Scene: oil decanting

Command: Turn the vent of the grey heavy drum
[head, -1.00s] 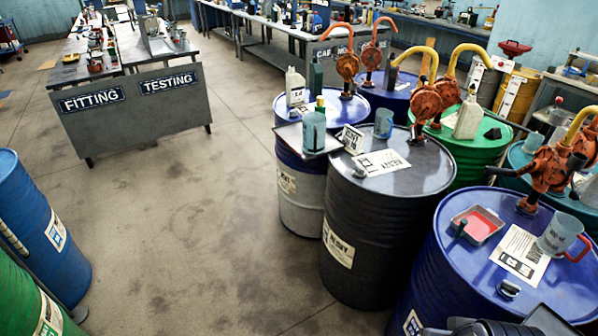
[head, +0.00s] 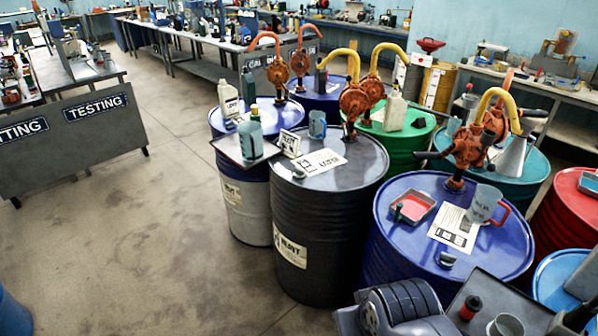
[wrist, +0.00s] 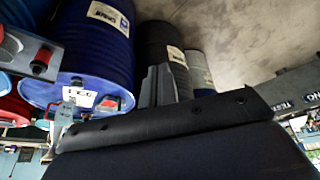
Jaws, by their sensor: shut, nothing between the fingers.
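The grey heavy drum (head: 320,235) stands in the middle of the head view, dark grey and ribbed, with a white label on its side. A small dark fitting (head: 299,174), which looks like its vent, sits near the front left edge of the top. In the wrist view the scene is upside down and the grey drum (wrist: 157,38) shows beyond the fingers; its vent cannot be made out there. My gripper (wrist: 160,85) is shut and empty, apart from the drum. Fingertips cannot be made out in the head view.
A blue drum (head: 400,245) stands close right of the grey drum, with a red-filled tray, a paper, a jug and an orange pump on top. A blue-and-white drum (head: 245,208) stands left. Floor at left is clear.

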